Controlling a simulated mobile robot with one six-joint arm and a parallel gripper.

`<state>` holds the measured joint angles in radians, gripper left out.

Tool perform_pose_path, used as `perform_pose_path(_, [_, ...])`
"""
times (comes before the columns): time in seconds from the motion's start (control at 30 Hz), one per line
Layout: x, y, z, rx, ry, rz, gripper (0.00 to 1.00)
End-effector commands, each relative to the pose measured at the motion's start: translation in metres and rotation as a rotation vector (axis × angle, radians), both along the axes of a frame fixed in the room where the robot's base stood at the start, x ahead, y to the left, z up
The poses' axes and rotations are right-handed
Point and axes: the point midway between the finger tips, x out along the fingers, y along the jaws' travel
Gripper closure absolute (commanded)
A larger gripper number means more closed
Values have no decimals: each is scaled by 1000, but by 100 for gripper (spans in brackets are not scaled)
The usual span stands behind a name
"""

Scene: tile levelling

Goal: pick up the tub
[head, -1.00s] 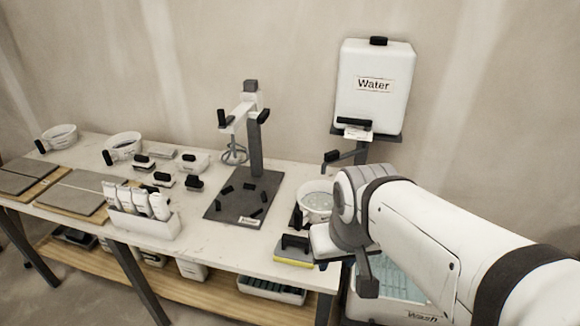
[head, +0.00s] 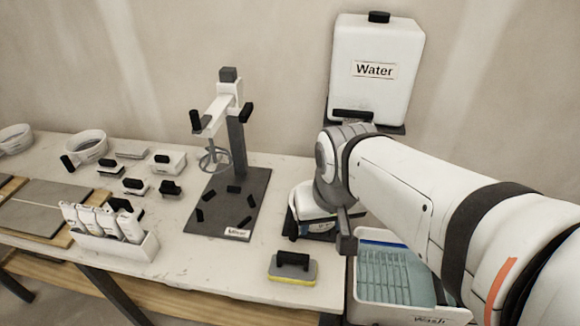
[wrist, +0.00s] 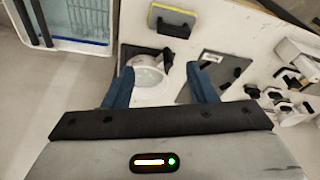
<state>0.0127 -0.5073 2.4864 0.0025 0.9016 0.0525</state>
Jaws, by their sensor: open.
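A white round tub (wrist: 147,76) with a black handle (wrist: 166,57) shows in the wrist view, on a dark flat stand at the table's end. In the head view the tub (head: 304,200) is mostly hidden behind my arm. My gripper (wrist: 160,70) is open, with its two blue fingers on either side of the tub in the wrist view. Nothing is held. I cannot tell how far the fingertips are above the tub or whether they touch it.
A mixing stand (head: 232,150) on a dark plate is left of the tub. A yellow-edged sponge float (head: 292,268) lies at the front. A Water tank (head: 375,70) is behind, a Wash bin (head: 410,312) at right. Two more tubs (head: 84,148) (head: 14,139) are far left.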

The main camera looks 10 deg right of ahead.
Motion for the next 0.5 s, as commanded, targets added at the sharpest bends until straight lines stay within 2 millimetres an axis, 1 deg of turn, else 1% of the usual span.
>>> perform_pose_path(0.03, [5, -5, -4, 13, 9, -60, 44])
perform_pose_path(0.17, [25, -5, -13, 69, 36, -283, 33])
perform_pose_path(0.3, [53, -5, -26, 134, 71, -592, 22])
perform_pose_path(0.5, [93, -4, -51, 210, 111, -1043, 21])
